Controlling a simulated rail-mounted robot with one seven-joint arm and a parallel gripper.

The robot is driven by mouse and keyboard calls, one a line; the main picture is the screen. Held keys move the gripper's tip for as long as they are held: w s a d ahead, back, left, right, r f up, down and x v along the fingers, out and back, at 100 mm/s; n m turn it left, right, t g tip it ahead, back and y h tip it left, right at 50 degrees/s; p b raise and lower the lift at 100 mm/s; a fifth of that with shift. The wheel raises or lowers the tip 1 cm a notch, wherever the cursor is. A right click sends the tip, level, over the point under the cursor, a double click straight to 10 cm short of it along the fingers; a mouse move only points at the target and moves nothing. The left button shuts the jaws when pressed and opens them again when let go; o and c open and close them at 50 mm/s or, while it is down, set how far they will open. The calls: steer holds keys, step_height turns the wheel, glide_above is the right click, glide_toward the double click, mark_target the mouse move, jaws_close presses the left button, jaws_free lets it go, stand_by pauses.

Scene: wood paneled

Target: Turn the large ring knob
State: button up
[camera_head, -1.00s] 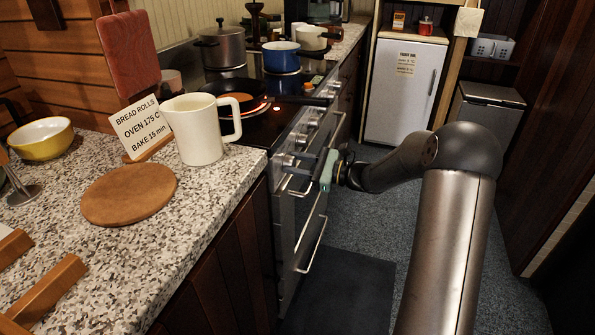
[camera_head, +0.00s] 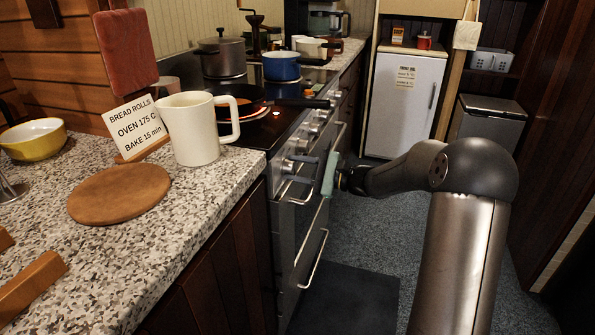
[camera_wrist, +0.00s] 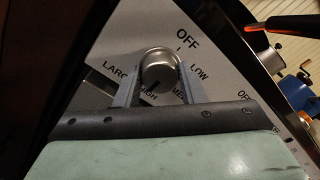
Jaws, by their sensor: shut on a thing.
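In the wrist view a round metal knob (camera_wrist: 160,66) sits on a grey panel (camera_wrist: 125,38) marked OFF, LOW, MED, HIGH and, at left, a partly covered word starting LARG. My gripper (camera_wrist: 159,82) is shut on this knob, one finger on each side. OFF stands just above the knob; I cannot make out its pointer. In the head view my gripper (camera_head: 309,167) is at the near end of the stove front (camera_head: 292,210), its fingers against the nearest knob (camera_head: 287,165). Several more knobs run along the front beyond it.
A pan (camera_head: 243,99) sits on the stove over an orange-red glow, its handle reaching toward the front edge. A white mug (camera_head: 191,130) stands at the counter's edge. Oven handles (camera_head: 318,262) project below my gripper. The floor (camera_head: 380,225) at right is clear.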

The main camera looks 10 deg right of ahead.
steer(key=o, duration=1)
steer(key=shift+d, duration=0.1)
steer(key=p+v, duration=0.2)
steer(key=v, duration=1.5)
steer(key=shift+d, duration=0.15)
steer(key=shift+s, duration=0.1)
